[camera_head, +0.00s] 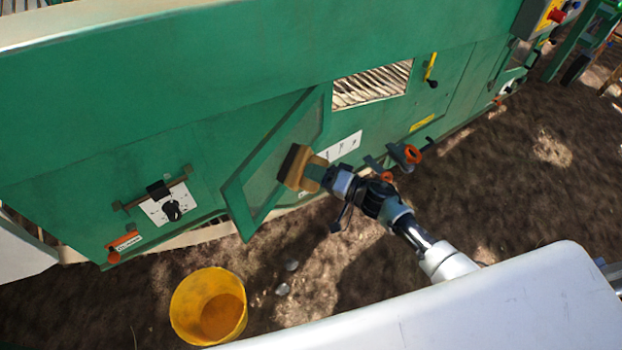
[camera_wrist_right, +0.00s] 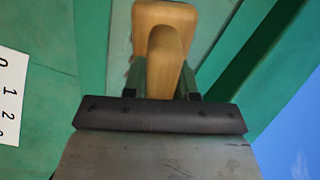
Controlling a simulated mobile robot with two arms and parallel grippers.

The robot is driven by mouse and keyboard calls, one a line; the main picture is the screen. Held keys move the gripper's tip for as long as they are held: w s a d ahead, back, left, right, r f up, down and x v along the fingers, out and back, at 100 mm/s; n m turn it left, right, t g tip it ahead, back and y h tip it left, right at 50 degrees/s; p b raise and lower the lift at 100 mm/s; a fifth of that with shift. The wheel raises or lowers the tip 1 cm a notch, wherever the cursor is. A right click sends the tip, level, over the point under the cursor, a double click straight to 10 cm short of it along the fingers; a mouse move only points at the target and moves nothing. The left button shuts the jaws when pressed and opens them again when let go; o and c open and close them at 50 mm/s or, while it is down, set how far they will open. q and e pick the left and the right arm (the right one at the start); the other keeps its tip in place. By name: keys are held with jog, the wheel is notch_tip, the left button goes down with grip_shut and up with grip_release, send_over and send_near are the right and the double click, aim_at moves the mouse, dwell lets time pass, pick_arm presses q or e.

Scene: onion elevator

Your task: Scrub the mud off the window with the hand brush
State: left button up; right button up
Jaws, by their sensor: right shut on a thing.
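The hand brush (camera_head: 299,167) has a pale wooden body and a dark edge of bristles. My right gripper (camera_head: 322,174) is shut on it and holds it up in front of the green machine. In the right wrist view the wooden handle (camera_wrist_right: 163,45) sits between the two fingers (camera_wrist_right: 162,82). The window (camera_head: 270,168) is a pane in a green frame that stands swung out from the machine. The brush overlaps its right part in the head view; I cannot tell whether they touch. I cannot make out mud on the pane. My left gripper is out of view.
A slatted opening (camera_head: 372,86) shows in the machine wall (camera_head: 150,90). A yellow bucket (camera_head: 207,306) stands on the soil at the lower left. Orange-and-grey knobs (camera_head: 411,154) stick out right of the brush. A dial panel (camera_head: 168,205) is left of the window. Open soil lies to the right.

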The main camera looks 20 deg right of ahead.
aim_at(322, 164)
jog(key=shift+w+d+r, duration=0.3)
jog(key=shift+w+d, duration=0.4)
jog(key=shift+w, duration=0.25)
grip_shut()
jog(key=shift+w+d+b, duration=0.35)
jog(key=shift+w+d, duration=0.65)
jog(key=shift+w, duration=0.05)
jog(key=p, duration=0.2)
jog(key=shift+s+f+p, duration=0.1)
jog(key=shift+s+p, duration=0.05)
jog(key=shift+p, duration=0.25)
jog(key=shift+s+a+p, duration=0.55)
jog(key=shift+s+p, duration=0.2)
jog(key=shift+p, duration=0.1)
jog(key=shift+s+a+f+p, duration=0.1)
jog(key=shift+s+a+p, duration=0.5)
jog(key=shift+s, duration=0.25)
